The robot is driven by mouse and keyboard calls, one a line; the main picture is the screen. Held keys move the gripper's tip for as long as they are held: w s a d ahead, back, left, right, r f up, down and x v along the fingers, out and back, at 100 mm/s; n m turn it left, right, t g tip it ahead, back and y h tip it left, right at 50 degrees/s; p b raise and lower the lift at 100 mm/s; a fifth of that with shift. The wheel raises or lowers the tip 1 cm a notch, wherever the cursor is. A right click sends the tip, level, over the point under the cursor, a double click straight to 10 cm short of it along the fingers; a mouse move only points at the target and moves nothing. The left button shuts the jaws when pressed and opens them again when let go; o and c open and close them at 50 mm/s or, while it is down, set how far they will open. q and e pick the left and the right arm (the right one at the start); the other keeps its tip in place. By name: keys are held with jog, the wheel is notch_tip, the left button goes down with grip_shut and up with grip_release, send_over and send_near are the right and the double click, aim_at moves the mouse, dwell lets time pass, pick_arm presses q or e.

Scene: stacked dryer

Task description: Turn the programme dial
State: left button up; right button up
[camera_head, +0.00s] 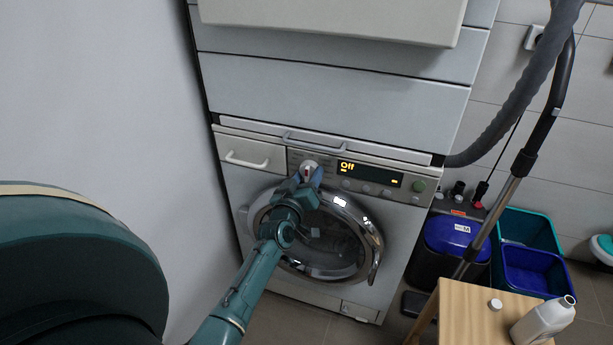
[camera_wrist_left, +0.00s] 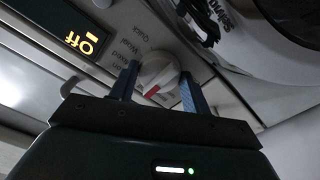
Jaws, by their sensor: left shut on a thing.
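The programme dial (camera_head: 309,167) is a round white knob with a red mark on the front panel of the lower machine. It also shows in the left wrist view (camera_wrist_left: 158,74), with printed programme names around it. My left gripper (camera_head: 307,178) is at the dial, its two blue fingers on either side of it and shut on it. In the left wrist view the fingers (camera_wrist_left: 158,88) flank the knob. The display (camera_head: 369,174) right of the dial reads "Off". My right gripper is not in view.
The round door (camera_head: 322,240) is below the dial, behind my left arm. A detergent drawer (camera_head: 250,155) is left of the dial. On the right are a vacuum hose (camera_head: 520,100), blue bins (camera_head: 535,270) and a wooden stool (camera_head: 470,315) with a white bottle (camera_head: 541,322).

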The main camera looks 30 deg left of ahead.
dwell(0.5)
pick_arm(q)
jog(key=o, duration=1)
jog(key=shift+c, duration=0.2)
jog(key=p+v, duration=0.1)
jog(key=v, duration=1.2)
jog(key=shift+s, duration=0.1)
